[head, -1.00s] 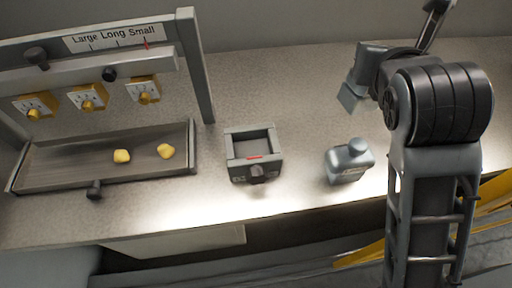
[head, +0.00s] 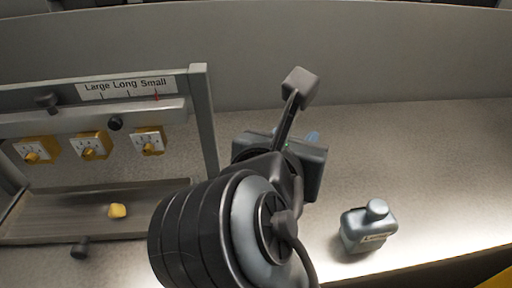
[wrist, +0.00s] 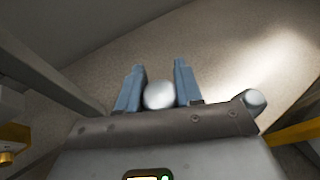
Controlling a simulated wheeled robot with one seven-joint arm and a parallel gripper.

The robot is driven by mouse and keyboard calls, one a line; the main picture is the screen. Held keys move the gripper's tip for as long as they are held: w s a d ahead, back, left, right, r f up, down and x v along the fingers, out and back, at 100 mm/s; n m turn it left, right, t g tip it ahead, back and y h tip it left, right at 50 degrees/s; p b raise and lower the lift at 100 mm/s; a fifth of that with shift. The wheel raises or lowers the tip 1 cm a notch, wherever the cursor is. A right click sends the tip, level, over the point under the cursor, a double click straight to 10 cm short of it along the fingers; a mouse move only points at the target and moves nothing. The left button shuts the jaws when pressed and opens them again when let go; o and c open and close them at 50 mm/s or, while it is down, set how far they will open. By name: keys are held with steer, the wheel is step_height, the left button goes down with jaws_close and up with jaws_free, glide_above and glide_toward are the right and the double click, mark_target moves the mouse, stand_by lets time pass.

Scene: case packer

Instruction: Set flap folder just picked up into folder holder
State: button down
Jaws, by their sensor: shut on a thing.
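In the wrist view, my gripper (wrist: 159,70) has its two blue-grey fingers on either side of a pale, rounded piece (wrist: 159,95), and it is shut on it. This piece is taken to be the flap folder; only its rounded end shows. In the head view my gripper (head: 305,165) is above the middle of the counter, and its fingertips and the held piece are mostly hidden by my wrist. The folder holder cannot be made out for certain.
A grey bottle (head: 368,228) stands on the counter to the right. At left is a frame marked Large, Long, Small (head: 125,88) with yellow dial units (head: 150,141); below it is a tray (head: 60,228) with a yellow piece (head: 117,211).

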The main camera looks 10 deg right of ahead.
steer(key=shift+w+a+f+b, duration=0.1)
steer(key=shift+w+a+f, duration=0.15)
steer(key=shift+a+f, duration=0.65)
steer(key=shift+w+a+f+b, duration=0.2)
steer(key=shift+a+f, duration=0.25)
steer(key=shift+f, duration=0.8)
steer(key=shift+w+a+f+b, duration=0.1)
steer(key=shift+w+a+f, duration=0.15)
steer(key=shift+a+f, duration=0.65)
steer(key=shift+d+f, duration=0.25)
steer(key=c, duration=0.7)
jaws_free()
steer(key=shift+c, duration=0.2)
steer(key=v, duration=1.2)
steer(key=shift+p, duration=0.35)
steer(key=shift+a, duration=0.1)
